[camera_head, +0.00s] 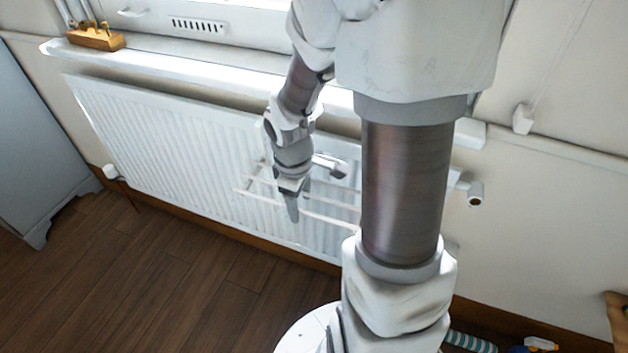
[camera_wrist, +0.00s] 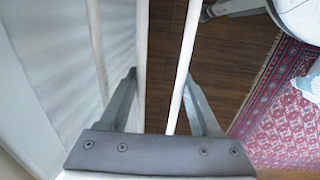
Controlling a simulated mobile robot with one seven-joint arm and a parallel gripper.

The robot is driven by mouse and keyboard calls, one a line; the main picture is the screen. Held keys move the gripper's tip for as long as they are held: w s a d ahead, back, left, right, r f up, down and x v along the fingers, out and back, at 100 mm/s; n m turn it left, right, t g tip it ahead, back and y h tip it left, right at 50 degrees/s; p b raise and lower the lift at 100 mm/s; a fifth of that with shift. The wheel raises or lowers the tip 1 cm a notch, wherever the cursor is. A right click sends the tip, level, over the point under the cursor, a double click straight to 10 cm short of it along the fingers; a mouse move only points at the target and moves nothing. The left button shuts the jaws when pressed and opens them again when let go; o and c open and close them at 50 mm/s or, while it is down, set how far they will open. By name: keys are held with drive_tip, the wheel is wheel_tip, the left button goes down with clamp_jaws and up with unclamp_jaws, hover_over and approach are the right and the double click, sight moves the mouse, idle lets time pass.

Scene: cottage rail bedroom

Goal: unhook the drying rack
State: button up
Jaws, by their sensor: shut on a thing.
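The drying rack (camera_head: 325,218) is a set of thin white bars in front of the white radiator (camera_head: 170,140), below the window sill. My gripper (camera_head: 292,208) points down at the rack in the head view, with part of the rack behind my arm. In the wrist view, my gripper (camera_wrist: 162,85) has its two fingers apart, with a white rack bar (camera_wrist: 182,65) between them. It is shut on the drying rack, though the exact contact is hard to see. I cannot tell whether the rack's hooks still rest on the radiator.
The window sill (camera_head: 200,72) runs above the radiator and holds a small wooden block (camera_head: 95,40). A grey cabinet (camera_head: 35,140) stands at left. The wooden floor (camera_head: 160,270) is clear at lower left. A red patterned rug (camera_wrist: 280,100) lies at right in the wrist view.

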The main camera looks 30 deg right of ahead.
drive_tip(key=shift+s+a, duration=0.85)
drive_tip(key=shift+a, duration=0.2)
drive_tip(key=s+a+r+p, duration=0.2)
drive_tip(key=s+a+r, duration=0.1)
drive_tip(key=a, duration=0.1)
drive_tip(key=shift+s+a, duration=0.35)
drive_tip(key=shift+a, duration=0.05)
drive_tip(key=shift+w, duration=0.1)
